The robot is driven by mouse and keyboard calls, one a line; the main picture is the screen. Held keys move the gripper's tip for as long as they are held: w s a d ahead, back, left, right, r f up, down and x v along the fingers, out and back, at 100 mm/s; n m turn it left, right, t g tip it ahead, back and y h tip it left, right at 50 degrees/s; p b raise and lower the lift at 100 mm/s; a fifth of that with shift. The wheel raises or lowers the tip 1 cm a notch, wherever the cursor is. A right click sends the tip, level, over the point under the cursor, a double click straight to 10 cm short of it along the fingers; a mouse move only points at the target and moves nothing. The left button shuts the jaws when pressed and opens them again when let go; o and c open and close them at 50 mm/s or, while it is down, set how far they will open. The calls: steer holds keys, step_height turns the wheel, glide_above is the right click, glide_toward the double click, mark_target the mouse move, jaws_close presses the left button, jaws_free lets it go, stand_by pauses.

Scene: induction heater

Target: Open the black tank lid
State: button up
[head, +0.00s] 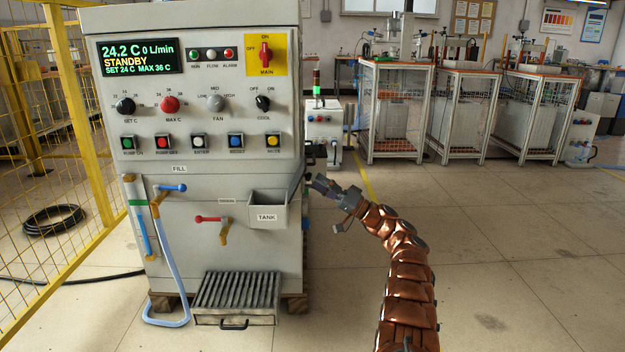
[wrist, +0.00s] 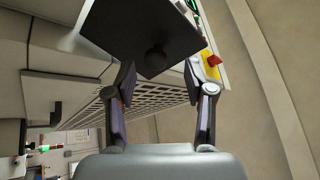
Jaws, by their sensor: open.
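The black lid (wrist: 140,28) shows in the wrist view as a dark square plate with a round dark knob (wrist: 157,58). The knob lies ahead of my fingertips and between them in the picture. My gripper (wrist: 160,73) is open, with one finger on each side and nothing held. I cannot tell whether a finger touches the lid. In the head view my gripper (head: 318,181) is at the right side of the grey machine (head: 200,165). A grey box labelled TANK (head: 267,216) is on the machine's front.
A grille (wrist: 150,112) on the machine's side runs behind my fingers. The red main switch (head: 265,53) is on the front panel. Blue (head: 172,187) and red (head: 208,219) valve handles stick out. The floor (head: 510,250) to the right is clear.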

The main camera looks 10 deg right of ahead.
steer(key=v, duration=0.7)
steer(key=shift+s+d+f, duration=0.2)
steer(key=shift+d, duration=0.1)
